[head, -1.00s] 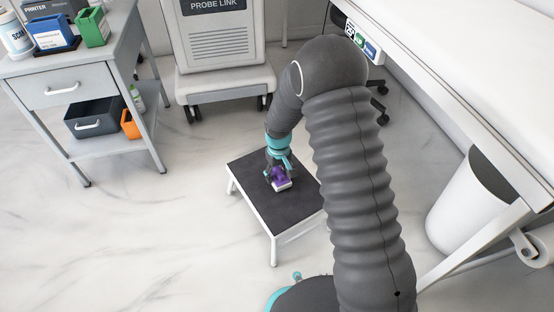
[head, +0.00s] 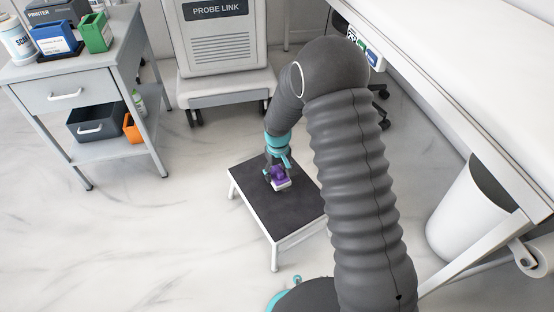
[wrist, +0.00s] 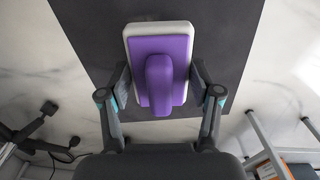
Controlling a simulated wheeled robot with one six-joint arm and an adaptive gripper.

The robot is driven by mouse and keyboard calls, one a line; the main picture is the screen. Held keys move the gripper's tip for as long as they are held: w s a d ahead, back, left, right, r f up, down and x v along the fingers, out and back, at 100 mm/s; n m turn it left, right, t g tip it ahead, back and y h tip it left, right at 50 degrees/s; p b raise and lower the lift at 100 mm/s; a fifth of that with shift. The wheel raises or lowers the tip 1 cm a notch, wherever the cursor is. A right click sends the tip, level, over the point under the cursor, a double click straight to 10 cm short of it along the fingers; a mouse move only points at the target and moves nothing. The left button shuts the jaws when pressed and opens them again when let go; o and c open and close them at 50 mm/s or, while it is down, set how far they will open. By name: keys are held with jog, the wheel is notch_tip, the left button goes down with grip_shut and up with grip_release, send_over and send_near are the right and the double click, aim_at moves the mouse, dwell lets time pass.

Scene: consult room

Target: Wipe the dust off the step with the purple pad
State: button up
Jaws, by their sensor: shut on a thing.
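The purple pad (head: 279,178) has a purple handle and body on a white base. It is at the black-topped step (head: 262,205), near the middle of the step's top in the head view. In the wrist view the pad (wrist: 160,55) lies between the two fingers of my gripper (wrist: 160,90), which is shut on its purple handle. The step's dark top (wrist: 225,40) shows behind the pad there. I cannot tell whether the white base touches the step. No dust can be made out on the visible top. My arm hides the step's right side.
A grey cart (head: 95,80) with boxes stands at the left. A wheeled machine (head: 225,50) stands behind the step. A white bin (head: 465,215) and a long white table (head: 470,100) are at the right. The floor left of the step is clear.

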aim_at(278, 169)
jog(key=shift+r+p, duration=1.3)
jog(key=shift+r, duration=1.25)
